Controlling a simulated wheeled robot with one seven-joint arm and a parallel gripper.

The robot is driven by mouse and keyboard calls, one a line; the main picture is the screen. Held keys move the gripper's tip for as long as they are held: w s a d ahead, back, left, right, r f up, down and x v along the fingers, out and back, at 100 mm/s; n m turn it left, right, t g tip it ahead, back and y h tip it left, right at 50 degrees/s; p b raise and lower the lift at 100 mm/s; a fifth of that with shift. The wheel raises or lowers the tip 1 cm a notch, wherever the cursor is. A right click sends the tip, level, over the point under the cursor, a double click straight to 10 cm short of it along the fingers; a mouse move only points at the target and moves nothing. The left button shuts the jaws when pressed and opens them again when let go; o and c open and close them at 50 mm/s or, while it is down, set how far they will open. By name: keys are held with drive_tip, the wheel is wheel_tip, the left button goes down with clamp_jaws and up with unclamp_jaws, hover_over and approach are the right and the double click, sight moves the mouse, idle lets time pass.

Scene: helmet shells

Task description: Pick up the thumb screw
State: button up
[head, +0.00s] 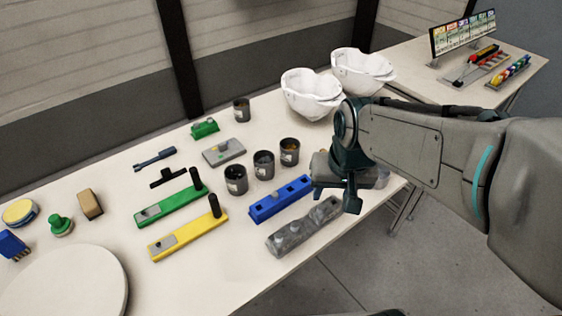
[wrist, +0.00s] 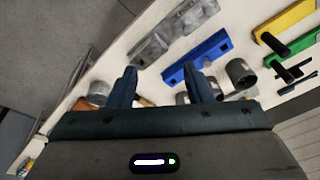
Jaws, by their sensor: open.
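I cannot make out a thumb screw for certain in either view. Dark grey cups (head: 263,165) with labels stand mid-table, and their small contents are too small to tell. My gripper (head: 335,187) is above the table's right part, right of the cups and the blue block. In the wrist view my gripper (wrist: 161,78) has its two fingers spread apart, with nothing held between them. The blue block (wrist: 197,58) lies beyond the fingertips there. My gripper and arm hide part of the table's right end.
A mottled grey block (head: 303,229), a yellow fixture (head: 180,240) and a green fixture (head: 165,208) lie in front and left. White helmet shells (head: 312,95) stand at the back. A round white disc (head: 65,285) is front left. A second table (head: 410,62) stands behind right.

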drive_tip(key=w+a+p, duration=0.2)
drive_tip(key=w+a, duration=0.4)
drive_tip(key=w, duration=0.2)
drive_tip(key=m+h+p, duration=0.1)
drive_tip(key=m+p, duration=0.1)
hover_over(275, 194)
drive_tip(key=shift+g, duration=0.4)
wheel_tip(275, 194, down, 11)
drive_tip(key=shift+s+r, duration=0.1)
drive_tip(key=shift+s+f, duration=0.1)
drive_tip(key=shift+f, duration=0.55)
drive_tip(key=shift+f+p, duration=0.4)
drive_tip(key=shift+f, duration=1.7)
clamp_jaws()
